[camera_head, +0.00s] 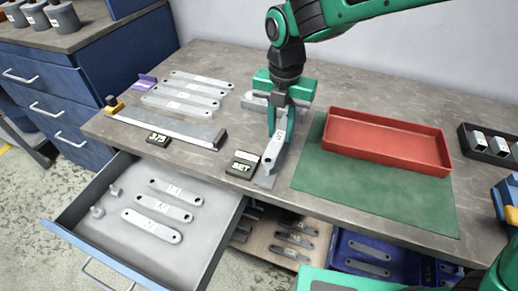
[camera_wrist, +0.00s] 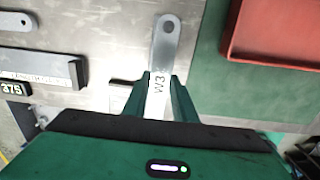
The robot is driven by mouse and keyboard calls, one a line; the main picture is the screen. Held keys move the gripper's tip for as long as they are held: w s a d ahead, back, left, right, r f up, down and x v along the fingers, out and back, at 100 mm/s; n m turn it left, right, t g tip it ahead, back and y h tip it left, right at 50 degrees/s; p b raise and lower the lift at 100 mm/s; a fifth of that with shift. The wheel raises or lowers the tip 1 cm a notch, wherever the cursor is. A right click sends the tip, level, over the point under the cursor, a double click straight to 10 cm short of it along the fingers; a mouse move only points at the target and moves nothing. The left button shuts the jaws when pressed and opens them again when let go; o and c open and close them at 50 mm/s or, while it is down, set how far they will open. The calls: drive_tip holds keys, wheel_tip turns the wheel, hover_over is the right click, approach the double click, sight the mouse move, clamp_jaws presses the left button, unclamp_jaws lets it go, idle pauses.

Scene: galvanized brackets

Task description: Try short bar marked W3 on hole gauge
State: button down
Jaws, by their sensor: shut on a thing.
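My gripper (camera_head: 276,128) is shut on the short bar marked W3 (camera_head: 273,152), a flat grey bar with rounded ends. In the wrist view the bar (camera_wrist: 166,45) runs up from between the fingertips (camera_wrist: 161,98), with its W3 mark and one end hole showing. In the head view the bar slants down towards the near table edge. I cannot tell for sure whether this is the hole gauge, or whether bar and plate touch. My fingers hide part of the bar.
A dark block marked SET (camera_head: 242,165) stands just left of the bar. A long steel piece (camera_head: 170,127) lies behind a 375 tag (camera_head: 158,138). A red tray (camera_head: 388,159) sits on a green mat (camera_head: 370,193) at right. An open drawer (camera_head: 120,240) holds several bars.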

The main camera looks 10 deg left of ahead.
sight(280, 134)
drive_tip(key=shift+f, duration=0.45)
drive_tip(key=shift+f, duration=1.45)
idle(0.6)
idle(1.8)
drive_tip(key=c, duration=1.4)
unclamp_jaws()
wheel_tip(280, 134, up, 11)
drive_tip(key=shift+f, duration=0.1)
drive_tip(key=shift+w+d, duration=0.1)
